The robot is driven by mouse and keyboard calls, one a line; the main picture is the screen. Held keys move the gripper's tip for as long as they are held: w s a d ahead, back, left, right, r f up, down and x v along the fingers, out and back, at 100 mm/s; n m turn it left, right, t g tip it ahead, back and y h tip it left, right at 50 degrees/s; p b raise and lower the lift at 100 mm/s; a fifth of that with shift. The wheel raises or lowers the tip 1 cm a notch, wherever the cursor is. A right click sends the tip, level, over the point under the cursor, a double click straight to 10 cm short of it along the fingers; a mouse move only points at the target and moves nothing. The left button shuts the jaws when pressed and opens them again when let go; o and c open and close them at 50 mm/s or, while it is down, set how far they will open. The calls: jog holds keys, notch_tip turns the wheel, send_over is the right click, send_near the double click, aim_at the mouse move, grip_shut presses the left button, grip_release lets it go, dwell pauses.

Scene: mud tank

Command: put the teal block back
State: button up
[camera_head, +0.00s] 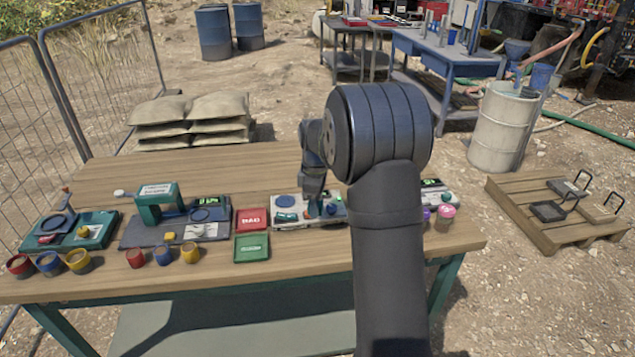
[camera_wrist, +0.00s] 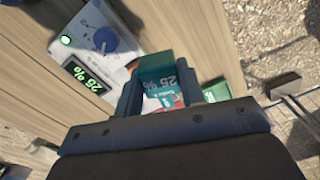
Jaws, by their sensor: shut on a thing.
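The teal block (camera_wrist: 157,68) shows in the wrist view between the two fingers of my gripper (camera_wrist: 168,92). It has a teal upper part, and a printed label with "25 %" shows below it. My gripper is shut on it. In the head view my gripper (camera_head: 313,207) points down over a light grey instrument (camera_head: 290,222) on the bench, and my own arm hides part of that area. The block cannot be clearly told apart there. In the wrist view the instrument (camera_wrist: 65,42) shows a blue dial and a lit green display, left of the block.
A red tray (camera_head: 252,219) and a green tray (camera_head: 252,247) lie left of the instrument. Further left are a grey scale (camera_head: 175,232), a teal device (camera_head: 70,232) and several small coloured cups. Pink and purple items (camera_head: 446,213) stand right of my arm. The bench's back is clear.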

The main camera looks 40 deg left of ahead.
jog(key=s+d+f, duration=0.1)
jog(key=s, duration=0.1)
send_over(315, 243)
jog(key=shift+f, duration=2.95)
jog(key=shift+f, duration=1.15)
jog(key=o, duration=1.5)
jog(key=shift+o, duration=0.2)
notch_tip(315, 243, up, 8)
jog(key=shift+f, duration=0.25)
